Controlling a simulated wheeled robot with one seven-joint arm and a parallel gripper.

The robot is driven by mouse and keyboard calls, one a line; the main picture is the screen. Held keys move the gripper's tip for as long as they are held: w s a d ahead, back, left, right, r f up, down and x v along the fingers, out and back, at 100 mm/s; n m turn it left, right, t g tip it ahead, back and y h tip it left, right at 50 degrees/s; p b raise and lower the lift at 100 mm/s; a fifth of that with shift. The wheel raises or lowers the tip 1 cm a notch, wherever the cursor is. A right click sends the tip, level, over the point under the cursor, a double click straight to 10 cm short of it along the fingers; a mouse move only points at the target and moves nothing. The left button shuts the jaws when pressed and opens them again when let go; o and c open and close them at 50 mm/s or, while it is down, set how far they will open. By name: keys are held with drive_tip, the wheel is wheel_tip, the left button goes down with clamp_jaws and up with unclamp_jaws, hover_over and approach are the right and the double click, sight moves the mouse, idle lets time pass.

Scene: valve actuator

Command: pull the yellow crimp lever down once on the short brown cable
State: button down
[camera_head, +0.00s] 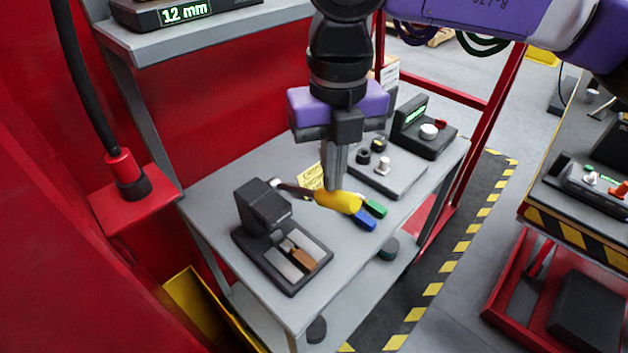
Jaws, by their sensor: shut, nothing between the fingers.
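A dark crimp press (262,215) stands on the grey table. Its lever runs to the right from the press head and ends in a yellow grip (342,201). A short brown piece, seemingly the brown cable (303,258), lies in the light bed at the press's base. My gripper (333,187) points down with its fingers shut and empty. Its fingertips are at the left part of the yellow grip, over or against it; I cannot tell whether they touch. The gripper hides part of the lever's surroundings.
Blue (366,221) and green (376,208) pieces lie beside the yellow grip's end. A yellow label (310,177) is behind the lever. A grey fixture (385,176) and a dark display box (424,130) stand at the back right. The table's front part (300,310) is bare.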

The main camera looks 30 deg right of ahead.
drive_tip(key=shift+r+p, duration=1.3)
drive_tip(key=shift+r, duration=1.8)
